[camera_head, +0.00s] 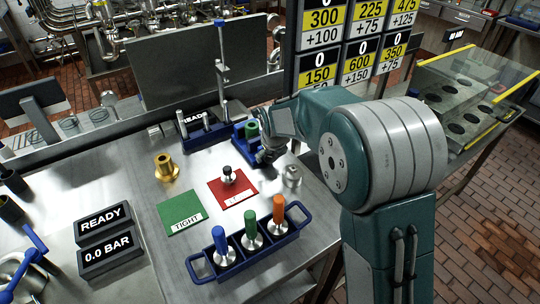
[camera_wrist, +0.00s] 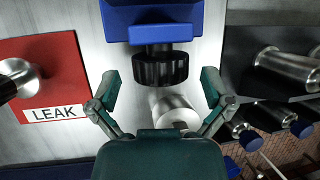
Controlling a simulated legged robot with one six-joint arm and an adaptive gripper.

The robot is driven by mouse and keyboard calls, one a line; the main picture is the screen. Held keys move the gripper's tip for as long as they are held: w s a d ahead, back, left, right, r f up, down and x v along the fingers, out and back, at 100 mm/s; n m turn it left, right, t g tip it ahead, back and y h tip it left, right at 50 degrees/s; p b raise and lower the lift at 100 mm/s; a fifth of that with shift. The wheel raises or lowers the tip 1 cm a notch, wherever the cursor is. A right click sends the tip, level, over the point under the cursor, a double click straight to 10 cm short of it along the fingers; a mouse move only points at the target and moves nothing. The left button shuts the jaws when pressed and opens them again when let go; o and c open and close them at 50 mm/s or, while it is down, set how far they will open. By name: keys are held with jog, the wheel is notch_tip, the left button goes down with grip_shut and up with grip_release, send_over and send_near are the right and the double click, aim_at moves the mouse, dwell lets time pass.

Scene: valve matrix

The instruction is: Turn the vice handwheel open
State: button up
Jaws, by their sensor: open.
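The vice handwheel (camera_wrist: 160,69) is a black ribbed knob on a short metal shaft, in the upper middle of the wrist view. It sits on the front of the blue vice (camera_wrist: 152,14). My gripper (camera_wrist: 160,80) is open, with one finger on each side of the handwheel and gaps between.
A silver cylinder (camera_wrist: 176,108) stands just below the handwheel, between my fingers. A red LEAK pad (camera_head: 236,192) with a fitting, a green TIGHT pad (camera_head: 182,213), a brass fitting (camera_head: 166,167) and a blue rack (camera_head: 240,255) of coloured-handled parts occupy the bench.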

jog(key=v, duration=0.9)
jog(key=shift+s+r, duration=0.2)
jog(key=shift+r, duration=0.1)
